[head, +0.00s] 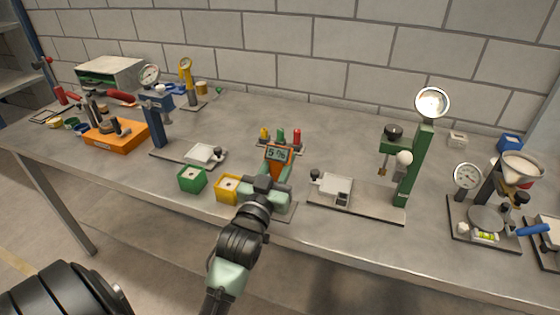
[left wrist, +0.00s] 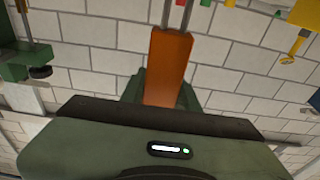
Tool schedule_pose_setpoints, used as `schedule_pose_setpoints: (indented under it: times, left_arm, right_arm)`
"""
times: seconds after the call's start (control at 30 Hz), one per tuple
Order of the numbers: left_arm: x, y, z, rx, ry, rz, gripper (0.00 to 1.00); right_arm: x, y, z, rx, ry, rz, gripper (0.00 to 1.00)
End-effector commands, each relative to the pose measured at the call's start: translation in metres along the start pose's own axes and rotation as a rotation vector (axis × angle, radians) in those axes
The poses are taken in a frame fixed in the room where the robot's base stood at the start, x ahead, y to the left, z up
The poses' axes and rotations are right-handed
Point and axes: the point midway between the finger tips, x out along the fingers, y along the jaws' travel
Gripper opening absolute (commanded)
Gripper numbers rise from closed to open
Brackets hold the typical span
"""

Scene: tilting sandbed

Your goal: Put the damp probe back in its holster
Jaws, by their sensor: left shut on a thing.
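The damp probe (head: 278,154) is an orange body with a dark display reading "5 %". My left gripper (head: 272,173) is shut on it, above the front middle of the bench. In the left wrist view, the orange probe (left wrist: 168,62) stands between the green fingers, with two metal pins pointing away from the gripper. A grey plate (head: 284,211) lies under the gripper, mostly hidden by it. I cannot make out the holster for certain; the gripper and probe cover part of that area. My right gripper is not in view.
Yellow, green and red uprights (head: 281,136) stand just behind the probe. A green box (head: 191,180) and a yellow box (head: 228,188) are to the left. A green stand with a dial (head: 424,150) rises to the right. The bench behind the uprights is mostly clear.

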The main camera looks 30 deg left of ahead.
Motion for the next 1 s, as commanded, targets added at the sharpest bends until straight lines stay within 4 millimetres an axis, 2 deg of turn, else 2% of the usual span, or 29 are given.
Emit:
schedule_pose_setpoints:
  times: [0.1, 1.0]
  left_arm:
    - [-0.0008, 0.0001, 0.0048, 0.0, 0.002, 0.0, 0.01]
    - [-0.0017, -0.0001, 0.01, 0.0, 0.002, 0.0, 0.01]
  right_arm:
    - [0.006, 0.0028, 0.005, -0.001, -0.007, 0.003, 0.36]
    - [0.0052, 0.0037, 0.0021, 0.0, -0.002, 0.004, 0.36]
